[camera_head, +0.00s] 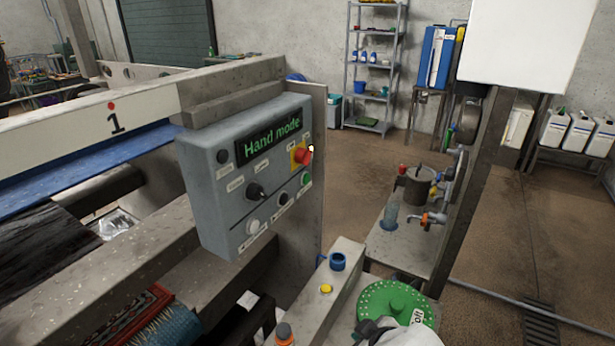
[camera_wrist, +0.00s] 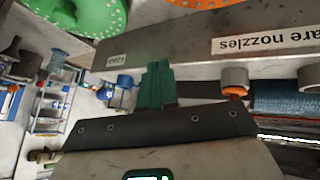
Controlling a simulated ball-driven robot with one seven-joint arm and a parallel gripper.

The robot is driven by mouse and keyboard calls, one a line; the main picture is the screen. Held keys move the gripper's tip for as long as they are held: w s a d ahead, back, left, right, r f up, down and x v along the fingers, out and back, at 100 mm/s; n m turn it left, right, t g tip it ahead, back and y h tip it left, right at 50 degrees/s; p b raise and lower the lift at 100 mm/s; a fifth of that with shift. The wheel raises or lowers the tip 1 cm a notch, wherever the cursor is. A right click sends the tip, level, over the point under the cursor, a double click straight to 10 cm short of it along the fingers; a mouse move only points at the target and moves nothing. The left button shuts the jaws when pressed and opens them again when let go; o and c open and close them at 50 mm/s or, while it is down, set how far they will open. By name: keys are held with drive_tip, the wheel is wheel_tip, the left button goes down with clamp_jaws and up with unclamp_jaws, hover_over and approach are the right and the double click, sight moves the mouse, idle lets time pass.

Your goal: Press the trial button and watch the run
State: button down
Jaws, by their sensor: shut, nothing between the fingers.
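A grey control panel (camera_head: 222,165) is mounted on the machine frame in the head view. Its green-lettered display (camera_head: 270,139) reads "Hand mode". It carries a red mushroom button (camera_head: 303,156) on yellow, a black selector knob (camera_head: 255,190), and white (camera_head: 253,227), black (camera_head: 283,198) and green (camera_head: 306,179) buttons. The small labels are unreadable, so I cannot tell which is the trial button. In the wrist view my gripper (camera_wrist: 157,72) has its green fingers together, with nothing held. The panel is not recognisable there, and the gripper appears away from it.
A bench rail with a "spare nozzles" label (camera_wrist: 270,42) lies beyond my fingers. A perforated green disc (camera_head: 378,303) and a yellow button (camera_head: 326,289) are below right of the panel. A grey post (camera_head: 478,190) stands at right. Open floor (camera_head: 350,160) lies behind.

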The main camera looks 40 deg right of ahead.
sight(306, 179)
drive_tip(key=w+d+r+n+t+h, duration=0.1)
drive_tip(key=w+d+r+t+h, duration=0.1)
drive_tip(key=r, duration=0.5)
drive_tip(key=w+d+r+n+t+h+p, duration=0.1)
drive_tip(key=w+d+r+t, duration=0.3)
drive_tip(key=w+r, duration=0.3)
drive_tip(key=w+d+r+n+t+h, duration=0.1)
drive_tip(key=w+d+r+t+h, duration=0.1)
drive_tip(key=w+d+r, duration=0.3)
wheel_tip(306, 179, up, 4)
drive_tip(key=shift+d+n+t+h+p, duration=0.15)
drive_tip(key=shift+n+t+h+p, duration=0.2)
drive_tip(key=shift+t, duration=0.45)
drive_tip(key=shift+w, duration=0.15)
drive_tip(key=w+a+b, duration=0.3)
drive_tip(key=w+b, duration=0.2)
drive_tip(key=w, duration=0.3)
drive_tip(key=shift+w+a+b, duration=0.1)
drive_tip(key=shift+w+b, duration=0.05)
drive_tip(key=shift+b, duration=0.2)
drive_tip(key=shift+w+a, duration=0.1)
drive_tip(key=shift+w, duration=0.2)
